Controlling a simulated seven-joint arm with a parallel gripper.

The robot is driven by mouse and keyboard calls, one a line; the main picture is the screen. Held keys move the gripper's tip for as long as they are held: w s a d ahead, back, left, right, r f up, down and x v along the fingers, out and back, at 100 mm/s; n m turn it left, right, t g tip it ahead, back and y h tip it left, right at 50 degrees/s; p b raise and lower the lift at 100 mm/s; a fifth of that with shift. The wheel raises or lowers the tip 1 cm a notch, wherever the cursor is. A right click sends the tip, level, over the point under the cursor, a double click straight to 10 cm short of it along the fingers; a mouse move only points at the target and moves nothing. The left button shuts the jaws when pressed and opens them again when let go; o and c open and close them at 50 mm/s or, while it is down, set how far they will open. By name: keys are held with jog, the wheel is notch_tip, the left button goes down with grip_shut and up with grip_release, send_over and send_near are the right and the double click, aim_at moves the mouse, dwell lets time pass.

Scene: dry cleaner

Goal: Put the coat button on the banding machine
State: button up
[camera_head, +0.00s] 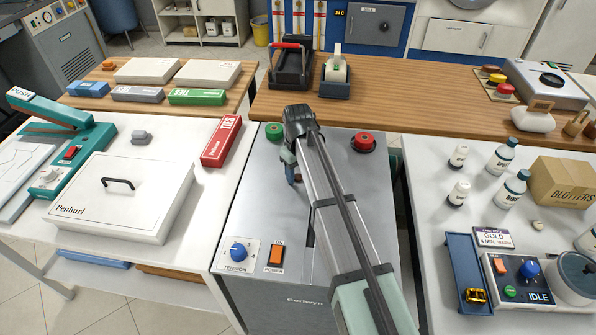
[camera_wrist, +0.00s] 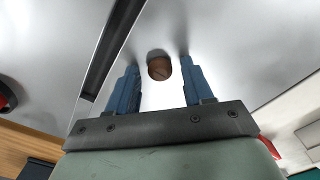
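The banding machine (camera_head: 262,215) is the grey metal cabinet in the middle, with a tension knob and a power switch on its front. My gripper (camera_head: 291,176) is low over its top, left of the middle; one blue finger shows in the head view. In the wrist view my gripper (camera_wrist: 160,65) is open, with a gap on each side of a round brown disc, which looks like the coat button (camera_wrist: 159,68). The button appears to be on or very near the metal top, with a dark shadow beside it. My arm hides it in the head view.
A green button (camera_head: 274,131) and a red button (camera_head: 364,142) stand at the machine's back edge. A dark slot (camera_wrist: 108,55) runs along its top. A red box (camera_head: 221,141) and white press (camera_head: 122,200) lie left; bottles (camera_head: 501,157) stand right.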

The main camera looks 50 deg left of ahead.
aim_at(298, 175)
notch_tip(298, 175, up, 12)
jog(key=shift+r, duration=0.15)
dwell(0.7)
jog(key=shift+o, duration=0.3)
